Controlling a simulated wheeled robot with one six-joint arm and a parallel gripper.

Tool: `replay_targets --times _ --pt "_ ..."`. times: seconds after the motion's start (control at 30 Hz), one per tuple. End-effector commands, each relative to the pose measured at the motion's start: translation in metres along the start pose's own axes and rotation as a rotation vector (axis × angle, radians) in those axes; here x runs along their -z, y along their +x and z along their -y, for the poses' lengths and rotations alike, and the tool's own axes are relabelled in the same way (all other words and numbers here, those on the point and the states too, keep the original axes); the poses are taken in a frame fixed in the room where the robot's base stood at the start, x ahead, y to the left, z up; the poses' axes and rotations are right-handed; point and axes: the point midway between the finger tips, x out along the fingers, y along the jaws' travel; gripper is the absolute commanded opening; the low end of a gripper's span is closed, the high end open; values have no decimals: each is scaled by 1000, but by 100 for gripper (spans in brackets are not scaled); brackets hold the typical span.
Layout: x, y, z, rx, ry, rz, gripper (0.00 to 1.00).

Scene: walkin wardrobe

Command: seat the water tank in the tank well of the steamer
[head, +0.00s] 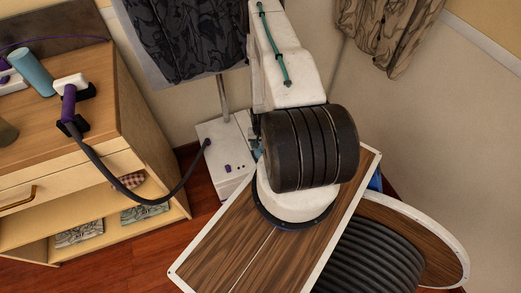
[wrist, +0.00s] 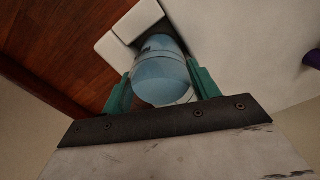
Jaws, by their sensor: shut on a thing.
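My gripper (wrist: 162,92) is shut on the water tank (wrist: 160,78), a translucent pale blue round vessel between its two teal fingers. The tank's far end is over a dark opening, the tank well (wrist: 157,43), in the white steamer base (wrist: 235,45). I cannot tell how deep the tank's end sits in it. In the head view the steamer base (head: 218,165) stands on the floor beside the dresser, with a pole rising from it. My arm hides most of the gripper and tank there.
A dark hose runs from the base to the purple-handled steam head (head: 69,103) on the wooden dresser (head: 110,120). Dark clothing (head: 185,40) hangs above the base. Red wood floor (head: 120,255) is clear in front of the dresser.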

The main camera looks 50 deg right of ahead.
Motion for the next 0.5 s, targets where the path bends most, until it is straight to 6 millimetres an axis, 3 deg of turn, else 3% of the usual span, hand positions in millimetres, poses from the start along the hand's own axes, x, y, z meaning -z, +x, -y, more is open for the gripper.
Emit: replay_targets --times 0.3,0.5 --pt "-1 36 0 0 0 1 29" --pt "0 41 0 0 0 -1 29"
